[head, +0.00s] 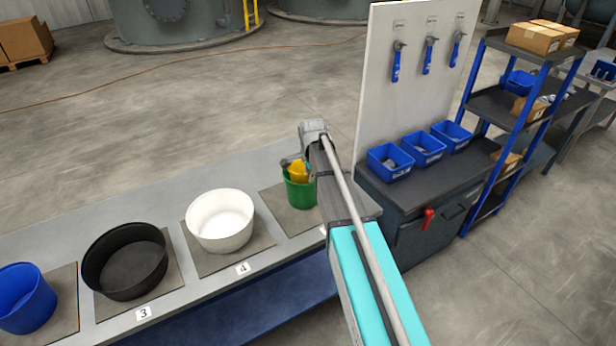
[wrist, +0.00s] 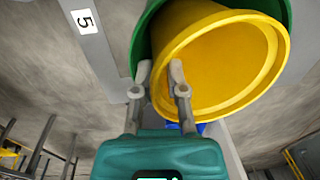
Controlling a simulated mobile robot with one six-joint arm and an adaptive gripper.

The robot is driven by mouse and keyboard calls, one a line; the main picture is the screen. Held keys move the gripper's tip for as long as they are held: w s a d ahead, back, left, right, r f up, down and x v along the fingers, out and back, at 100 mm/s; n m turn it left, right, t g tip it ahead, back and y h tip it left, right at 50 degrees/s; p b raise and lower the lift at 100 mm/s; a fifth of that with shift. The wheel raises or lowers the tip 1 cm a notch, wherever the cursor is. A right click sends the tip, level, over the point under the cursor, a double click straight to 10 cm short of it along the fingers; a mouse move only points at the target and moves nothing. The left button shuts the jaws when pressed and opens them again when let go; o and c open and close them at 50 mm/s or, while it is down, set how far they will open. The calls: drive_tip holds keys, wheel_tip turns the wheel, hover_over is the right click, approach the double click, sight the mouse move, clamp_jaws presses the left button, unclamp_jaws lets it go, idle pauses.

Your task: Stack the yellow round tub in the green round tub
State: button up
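The yellow round tub (wrist: 225,65) is tilted in the wrist view, with its open mouth towards the camera. Its lower part is inside the green round tub (wrist: 140,45), whose wall shows behind it. In the head view the yellow tub (head: 298,172) pokes out above the rim of the green tub (head: 301,193), which stands at the right end of the bench. My gripper (wrist: 161,75) straddles the yellow tub's rim, one finger inside and one outside, and looks closed on it. The bottom of the yellow tub is hidden.
On the grey bench (head: 165,225) stand a white tub (head: 220,220), a black tub (head: 125,262) and a blue tub (head: 25,298), left of the green one. A workbench with blue bins (head: 422,148) and a tool panel (head: 415,75) stands right of my arm.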

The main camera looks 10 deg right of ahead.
drive_tip(key=shift+o, duration=1)
drive_tip(key=shift+r, duration=0.15)
wheel_tip(320, 180, up, 13)
drive_tip(key=s+p, duration=0.1)
drive_tip(key=p, duration=1.2)
drive_tip(key=shift+d, duration=0.15)
drive_tip(key=shift+s, duration=0.1)
drive_tip(key=s+a+n+g, duration=0.1)
drive_tip(key=s+a+n, duration=0.1)
drive_tip(key=s+n, duration=1.2)
drive_tip(key=s, duration=0.9)
drive_tip(key=shift+s, duration=0.2)
